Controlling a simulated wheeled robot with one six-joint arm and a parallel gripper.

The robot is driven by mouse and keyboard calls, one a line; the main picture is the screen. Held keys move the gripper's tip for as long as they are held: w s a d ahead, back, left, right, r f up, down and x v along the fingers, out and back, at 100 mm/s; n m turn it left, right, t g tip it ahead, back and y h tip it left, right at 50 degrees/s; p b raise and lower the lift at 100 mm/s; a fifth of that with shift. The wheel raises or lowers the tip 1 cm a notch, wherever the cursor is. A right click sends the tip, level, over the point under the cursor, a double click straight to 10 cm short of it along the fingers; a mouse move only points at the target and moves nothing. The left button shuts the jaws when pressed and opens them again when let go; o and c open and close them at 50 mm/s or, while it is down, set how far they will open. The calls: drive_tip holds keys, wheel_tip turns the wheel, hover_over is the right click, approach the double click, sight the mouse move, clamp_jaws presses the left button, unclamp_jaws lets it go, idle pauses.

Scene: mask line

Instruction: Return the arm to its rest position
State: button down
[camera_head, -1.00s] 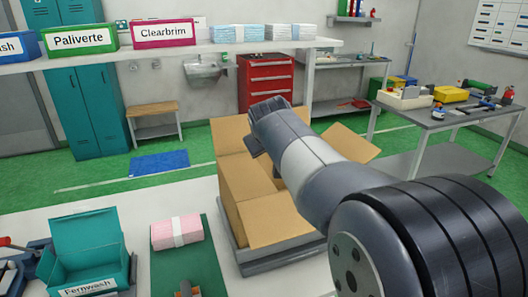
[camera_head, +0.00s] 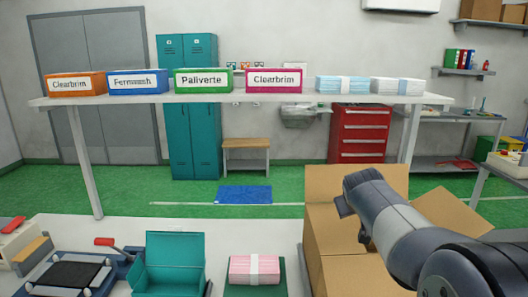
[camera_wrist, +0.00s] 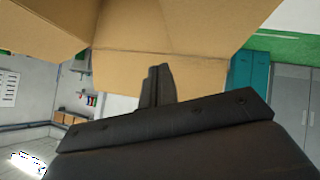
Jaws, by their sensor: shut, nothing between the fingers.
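My arm reaches in from the right of the head view, with my gripper (camera_head: 343,206) at its end. The gripper is shut and empty. It appears in front of the open cardboard box (camera_head: 328,241), whose flaps stand out. Much of the box is hidden behind my arm. In the wrist view my gripper's dark fingers (camera_wrist: 157,88) are together, with the cardboard (camera_wrist: 120,72) close beyond them. I cannot tell whether they touch it.
A pink mask pack (camera_head: 240,268) and an open teal box (camera_head: 175,252) are on the white table (camera_head: 220,230) left of the cardboard box. A shelf (camera_head: 200,98) with labelled boxes and blue and white packs stands behind.

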drive_tip(key=w+f, duration=0.1)
drive_tip(key=f+b, duration=0.1)
drive_tip(key=f, duration=0.1)
drive_tip(key=w+f, duration=0.1)
drive_tip(key=f, duration=0.1)
drive_tip(key=shift+w+a, duration=0.1)
drive_tip(key=shift+w, duration=0.2)
drive_tip(key=shift+a+f+b, duration=0.1)
drive_tip(key=shift+f+b, duration=0.4)
drive_tip(key=shift+f, duration=0.05)
drive_tip(key=shift+a, duration=0.1)
